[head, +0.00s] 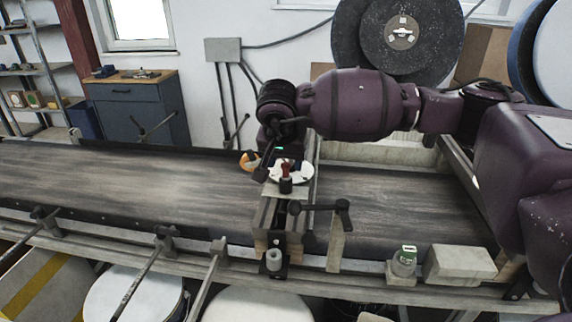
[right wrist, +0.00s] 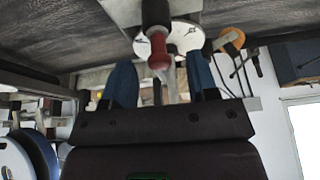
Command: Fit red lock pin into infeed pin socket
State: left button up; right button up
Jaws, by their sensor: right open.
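The red lock pin (head: 286,171) stands upright in a black holder (head: 286,186) on the fixture that crosses the conveyor. It also shows in the right wrist view (right wrist: 158,52), its red end pointing toward my right gripper (right wrist: 161,72). That gripper is open, its two blue fingers apart, with the pin's red end near the gap between them; contact cannot be made out. In the head view the right gripper is partly hidden behind its wrist. A pale hollow cylinder (head: 273,260) in a black mount at the fixture's front may be the infeed pin socket. My left gripper is out of view.
A white disc (head: 298,171) lies behind the pin, and an orange ring (head: 250,161) is to its left. A black crank handle (head: 320,207) sticks out right of the fixture. The belt is clear at left.

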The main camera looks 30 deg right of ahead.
jog(key=v, duration=0.8)
jog(key=shift+r, duration=0.25)
jog(key=shift+s+a, duration=0.1)
jog(key=shift+f, duration=0.1)
